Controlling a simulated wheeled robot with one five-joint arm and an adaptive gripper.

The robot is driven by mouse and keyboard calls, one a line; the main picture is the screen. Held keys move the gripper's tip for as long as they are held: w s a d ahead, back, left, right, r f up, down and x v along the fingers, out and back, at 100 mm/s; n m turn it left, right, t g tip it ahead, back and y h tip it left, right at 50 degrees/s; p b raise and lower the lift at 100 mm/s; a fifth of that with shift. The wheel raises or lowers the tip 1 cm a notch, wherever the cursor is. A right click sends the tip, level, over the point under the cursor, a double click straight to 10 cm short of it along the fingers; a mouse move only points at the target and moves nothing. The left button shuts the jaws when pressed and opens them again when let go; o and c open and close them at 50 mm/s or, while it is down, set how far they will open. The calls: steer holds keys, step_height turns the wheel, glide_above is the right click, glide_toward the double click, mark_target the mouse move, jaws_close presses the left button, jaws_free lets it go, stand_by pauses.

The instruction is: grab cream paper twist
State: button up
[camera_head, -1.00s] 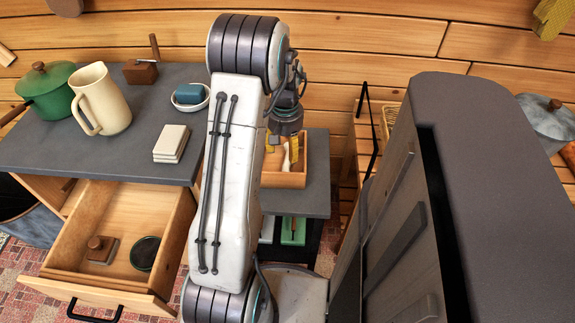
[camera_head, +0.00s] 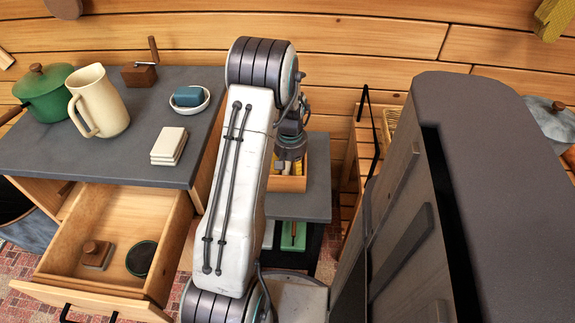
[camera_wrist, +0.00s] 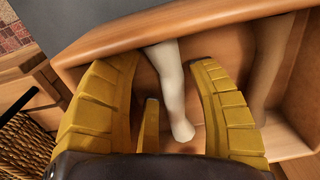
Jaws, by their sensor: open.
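The cream paper twist (camera_wrist: 172,88) lies in a wooden tray (camera_head: 288,184). In the wrist view it is a pale, slim piece, narrow in the middle and wider at its rounded near end. My gripper (camera_wrist: 165,65) is open, with ridged yellow fingers on either side of the twist and a visible gap to each. A third yellow finger stands near its left side. In the head view my gripper (camera_head: 290,166) is low over the tray, and the twist cannot be made out there.
The tray's wooden walls (camera_wrist: 105,42) are close around the fingers. The tray stands on a grey side table (camera_head: 312,205). To the left are an open drawer (camera_head: 75,240) and a counter with a jug (camera_head: 102,105). A tall dark cabinet (camera_head: 480,150) is on the right.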

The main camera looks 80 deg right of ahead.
steer(key=shift+c, duration=0.3)
steer(key=c, duration=0.5)
steer(key=shift+r, duration=0.1)
